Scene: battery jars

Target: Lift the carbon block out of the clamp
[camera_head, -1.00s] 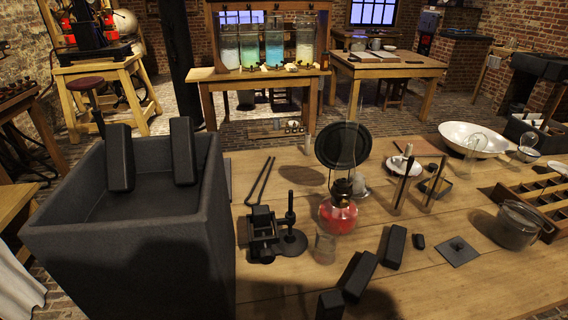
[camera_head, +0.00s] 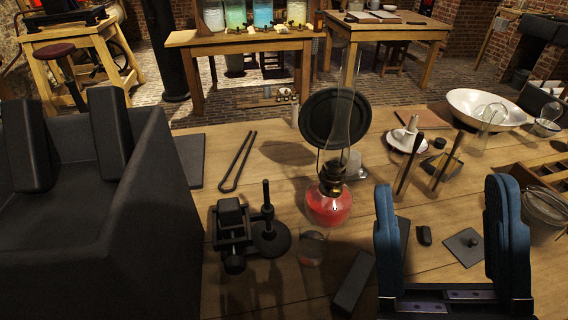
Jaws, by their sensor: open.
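The black clamp (camera_head: 233,262) stands on the wooden bench left of the oil lamp. A small dark block (camera_head: 230,212), seemingly the carbon block, sits in it; black on black, its lower part is hard to make out. A post on a round foot (camera_head: 270,238) stands at the clamp's right side. My gripper (camera_head: 443,192) is at the lower right, with two blue fingers wide apart and nothing between them. It is well to the right of the clamp, beyond the lamp.
An oil lamp with red base (camera_head: 328,205) and tall glass chimney stands between clamp and gripper, a small glass (camera_head: 312,248) before it. A large dark box (camera_head: 150,240) with two upright blocks fills the left. Black tongs (camera_head: 238,162) lie behind the clamp. A loose dark block (camera_head: 353,284) lies in front.

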